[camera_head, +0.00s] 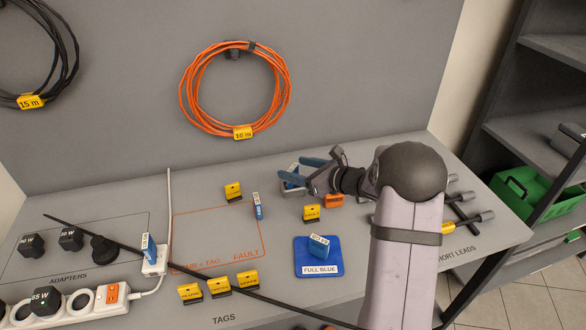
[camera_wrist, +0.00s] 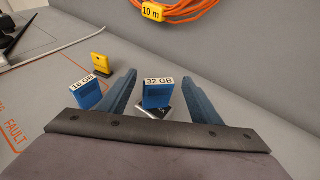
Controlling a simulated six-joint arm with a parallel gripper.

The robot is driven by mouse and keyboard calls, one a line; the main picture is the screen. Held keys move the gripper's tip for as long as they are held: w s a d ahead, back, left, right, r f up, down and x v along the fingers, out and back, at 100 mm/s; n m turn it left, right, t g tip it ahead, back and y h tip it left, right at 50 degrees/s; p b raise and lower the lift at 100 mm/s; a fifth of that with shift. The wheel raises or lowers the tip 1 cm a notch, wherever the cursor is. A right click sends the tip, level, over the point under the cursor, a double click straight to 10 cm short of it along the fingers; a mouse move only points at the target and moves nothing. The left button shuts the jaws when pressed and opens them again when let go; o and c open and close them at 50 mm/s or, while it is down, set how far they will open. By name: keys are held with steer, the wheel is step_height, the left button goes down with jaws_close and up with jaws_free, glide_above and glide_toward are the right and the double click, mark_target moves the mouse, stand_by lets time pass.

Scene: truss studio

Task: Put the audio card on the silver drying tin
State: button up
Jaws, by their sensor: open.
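My gripper (camera_head: 297,171) is open at the back of the bench; its blue fingers also show in the wrist view (camera_wrist: 158,82). Between them stands a blue card marked 32 GB (camera_wrist: 158,93), with no visible grip on it. Under or behind this card is a pale silver-white object (camera_wrist: 167,110), mostly hidden, perhaps the drying tin. A blue card marked 16 GB (camera_wrist: 86,92) stands left of the fingers; it also shows in the head view (camera_head: 258,207). I can read no audio label.
A blue card (camera_head: 148,247) stands at the white power strip (camera_head: 70,312). Several yellow tags stand about, one (camera_head: 233,192) behind the 16 GB card. A long black rod or cable (camera_head: 190,268) crosses the front. The orange-outlined area (camera_head: 200,235) is mostly clear.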

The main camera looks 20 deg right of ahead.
steer(key=b+v, duration=0.1)
steer(key=v, duration=0.9)
